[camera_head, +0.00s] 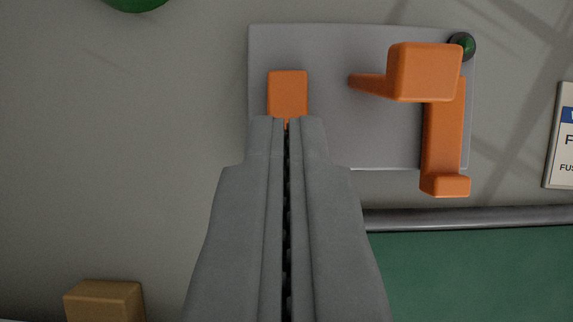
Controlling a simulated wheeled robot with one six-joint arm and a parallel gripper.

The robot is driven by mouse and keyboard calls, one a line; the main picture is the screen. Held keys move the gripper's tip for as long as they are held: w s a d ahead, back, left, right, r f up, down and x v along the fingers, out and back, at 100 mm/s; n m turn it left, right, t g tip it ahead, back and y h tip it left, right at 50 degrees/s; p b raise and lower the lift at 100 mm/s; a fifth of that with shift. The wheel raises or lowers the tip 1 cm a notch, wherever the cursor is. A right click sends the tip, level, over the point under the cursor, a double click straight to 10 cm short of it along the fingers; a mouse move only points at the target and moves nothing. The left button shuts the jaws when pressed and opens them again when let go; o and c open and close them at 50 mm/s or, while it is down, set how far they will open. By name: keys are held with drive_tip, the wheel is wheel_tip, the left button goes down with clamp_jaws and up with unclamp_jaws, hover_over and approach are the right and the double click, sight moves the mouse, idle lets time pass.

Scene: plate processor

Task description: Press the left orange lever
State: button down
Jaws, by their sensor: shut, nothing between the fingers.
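The left orange lever (288,92) shows on a grey panel (330,50) in the head camera view; only its upper block is visible, and the rest is hidden behind my gripper. My gripper (288,122) is shut and empty, and its tips overlap the lower edge of this lever in the picture. I cannot tell whether they touch it. A second orange lever (425,72) on the right sticks out from the panel, with a longer orange part (443,140) hanging below it.
A dark green knob or lamp (462,45) sits at the panel's upper right. A grey rail (470,217) and a green surface (480,270) lie at lower right. A brown block (105,301) is at lower left. A sign (562,140) is at the right edge.

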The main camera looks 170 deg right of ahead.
drive_tip(key=shift+w, duration=0.15)
drive_tip(key=v, duration=1.7)
drive_tip(key=shift+s, duration=0.2)
drive_tip(key=shift+s+r, duration=0.1)
drive_tip(key=shift+r, duration=0.1)
